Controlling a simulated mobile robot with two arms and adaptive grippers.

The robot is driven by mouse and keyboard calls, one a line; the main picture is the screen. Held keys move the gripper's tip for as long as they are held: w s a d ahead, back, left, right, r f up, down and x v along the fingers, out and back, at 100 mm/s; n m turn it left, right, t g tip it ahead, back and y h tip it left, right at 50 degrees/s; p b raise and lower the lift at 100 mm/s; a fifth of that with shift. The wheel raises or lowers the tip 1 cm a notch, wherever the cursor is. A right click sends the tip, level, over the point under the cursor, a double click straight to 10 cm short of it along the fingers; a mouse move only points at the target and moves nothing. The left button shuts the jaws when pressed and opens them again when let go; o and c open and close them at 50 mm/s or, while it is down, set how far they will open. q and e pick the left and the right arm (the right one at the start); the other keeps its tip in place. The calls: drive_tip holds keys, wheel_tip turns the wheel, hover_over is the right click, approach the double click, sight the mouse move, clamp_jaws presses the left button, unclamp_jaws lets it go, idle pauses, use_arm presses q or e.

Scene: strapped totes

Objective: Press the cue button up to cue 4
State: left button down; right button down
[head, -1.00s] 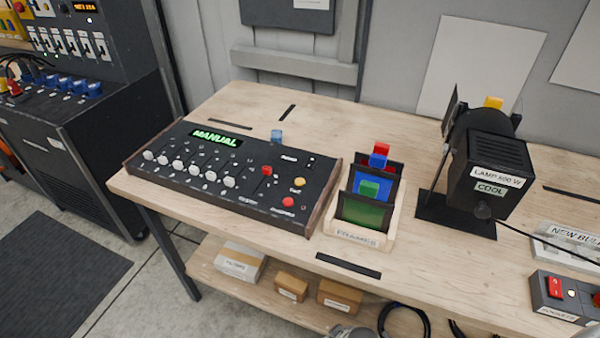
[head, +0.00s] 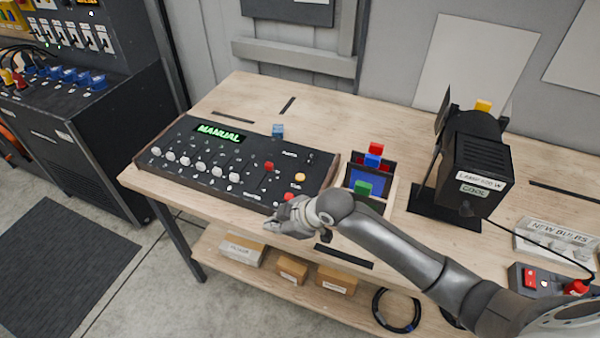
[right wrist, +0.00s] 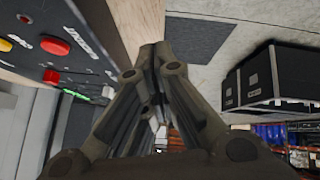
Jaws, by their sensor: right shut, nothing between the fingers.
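The black control desk (head: 210,165) sits on the wooden table, its green display (head: 219,132) reading MANUAL. At its right end are a yellow button (head: 300,177), a red button (head: 289,197) and a red-capped fader (head: 268,166). Their labels are too small to read, so I cannot tell which is the cue button. My right gripper (head: 272,229) is shut and empty, by the desk's front right edge. In the right wrist view its closed fingers (right wrist: 155,55) point past the desk, apart from the red button (right wrist: 54,46) and yellow button (right wrist: 78,13). My left gripper is out of view.
Further right are a black lamp (head: 478,170), a bulb box (head: 552,240) and a small switch box (head: 530,277). The table behind the desk is mostly clear.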

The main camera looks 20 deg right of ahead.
drive_tip(key=shift+n+t, duration=0.3)
drive_tip(key=shift+n, duration=0.6)
drive_tip(key=w+d+r, duration=0.1)
drive_tip(key=w, duration=0.1)
drive_tip(key=w+d+r, duration=0.1)
drive_tip(key=w, duration=0.2)
drive_tip(key=w+d+r, duration=0.1)
drive_tip(key=w+r, duration=0.1)
drive_tip(key=w, duration=0.1)
drive_tip(key=shift+w+d, duration=0.15)
drive_tip(key=shift+d, duration=0.15)
wheel_tip(320, 180, up, 6)
drive_tip(key=t, duration=0.1)
hover_over(298, 178)
drive_tip(key=shift+r+n+h, duration=0.2)
drive_tip(key=shift+n+h, duration=0.1)
drive_tip(key=shift+f, duration=0.1)
wheel_tip(298, 178, down, 8)
drive_tip(key=b, duration=0.6)
drive_tip(key=shift+b, duration=0.3)
drive_tip(key=shift+f, duration=0.35)
drive_tip(key=shift+f, duration=0.1)
drive_tip(key=shift+f, duration=0.3)
